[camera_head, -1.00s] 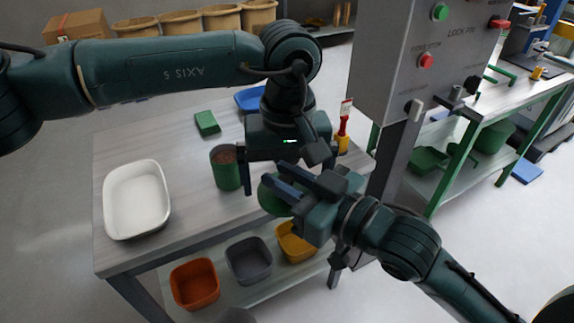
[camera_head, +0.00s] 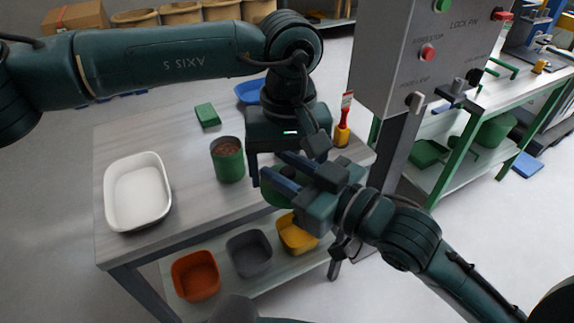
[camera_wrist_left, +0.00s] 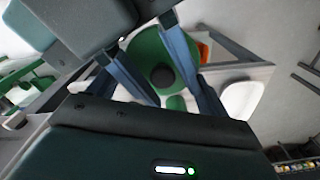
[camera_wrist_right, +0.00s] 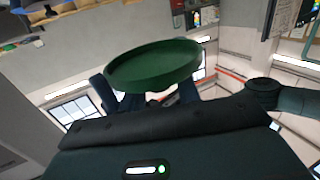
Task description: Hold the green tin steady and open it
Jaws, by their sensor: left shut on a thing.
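The green tin (camera_head: 228,160) stands upright on the table with its top uncovered, showing brown contents. Its green lid (camera_head: 279,190) is off to the right of it, partly hidden behind gripper fingers. My left gripper (camera_head: 283,172) points down and is shut on the lid, apart from the tin. The left wrist view shows the lid (camera_wrist_left: 150,47) from above with a dark round knob. My right gripper (camera_head: 281,172) is beside the lid, its two fingers apart; whether they touch it is unclear. The right wrist view shows the lid's hollow underside (camera_wrist_right: 153,66).
A white tray (camera_head: 109,205) stands at the table's left. Orange (camera_head: 195,287), grey (camera_head: 249,265) and yellow bins are on the lower shelf. A grey control post (camera_head: 400,50) stands right.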

